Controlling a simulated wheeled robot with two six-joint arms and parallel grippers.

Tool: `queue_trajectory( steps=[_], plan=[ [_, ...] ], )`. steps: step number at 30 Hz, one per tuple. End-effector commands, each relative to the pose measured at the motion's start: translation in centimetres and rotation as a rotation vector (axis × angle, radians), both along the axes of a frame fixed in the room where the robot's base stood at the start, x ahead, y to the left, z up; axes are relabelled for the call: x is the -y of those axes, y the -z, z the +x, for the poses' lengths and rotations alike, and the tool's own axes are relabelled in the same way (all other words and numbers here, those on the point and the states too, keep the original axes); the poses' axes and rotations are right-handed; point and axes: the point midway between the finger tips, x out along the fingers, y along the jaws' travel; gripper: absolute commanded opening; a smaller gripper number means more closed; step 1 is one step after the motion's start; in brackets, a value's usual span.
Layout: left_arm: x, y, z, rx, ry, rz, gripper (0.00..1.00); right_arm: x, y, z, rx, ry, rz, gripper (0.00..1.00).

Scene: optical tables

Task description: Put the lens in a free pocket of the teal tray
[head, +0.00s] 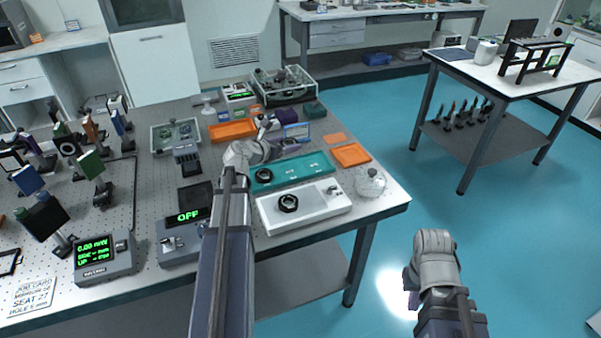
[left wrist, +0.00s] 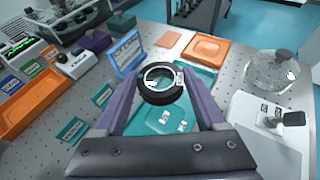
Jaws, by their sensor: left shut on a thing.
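My left gripper (head: 277,130) reaches over the back part of the table, near the teal tray (head: 315,163). In the left wrist view its purple fingers are shut on a lens in a black ring mount (left wrist: 160,97), with the teal tray (left wrist: 148,122) behind and below it. The held lens looks clear of the tray. In the head view a black ring (head: 263,175) sits at the left end of the tray; small pale marks show on the tray's middle and right parts.
A white fixture (head: 325,210) with another black ring (head: 288,203) stands in front of the tray. A glass dome (head: 370,182) is at its right. An orange tray (head: 351,155) and a blue-framed card (left wrist: 127,53) are close by. Instruments and optics mounts crowd the left.

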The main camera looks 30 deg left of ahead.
Motion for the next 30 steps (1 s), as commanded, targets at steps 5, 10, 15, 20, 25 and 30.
queue_trajectory(
  steps=[5, 10, 15, 20, 25, 30],
  plan=[
    [0.0, 0.9, 0.0, 0.000, 0.001, 0.000, 0.15, 0.0, 0.9, 0.0, 0.000, 0.000, 0.000, 0.00],
    [0.0, 3.3, 0.0, 0.000, 0.001, 0.001, 0.15, 0.0, 3.3, 0.0, 0.000, 0.000, 0.000, 0.00],
    [0.0, 5.8, 0.0, 0.000, 0.001, 0.001, 0.15, 0.0, 5.8, 0.0, 0.000, -0.001, 0.000, 0.00],
    [0.0, 6.5, 0.0, 0.000, 0.001, 0.001, 0.15, 0.0, 6.5, 0.0, 0.000, -0.001, 0.000, 0.00],
    [0.0, 6.6, 0.0, 0.000, 0.001, 0.001, 0.15, 0.0, 6.6, 0.0, 0.000, -0.001, 0.000, 0.00],
    [0.0, 8.5, 0.0, 0.000, 0.002, 0.000, 0.15, 0.0, 8.5, 0.0, 0.000, -0.001, 0.000, 0.00]
  ],
)
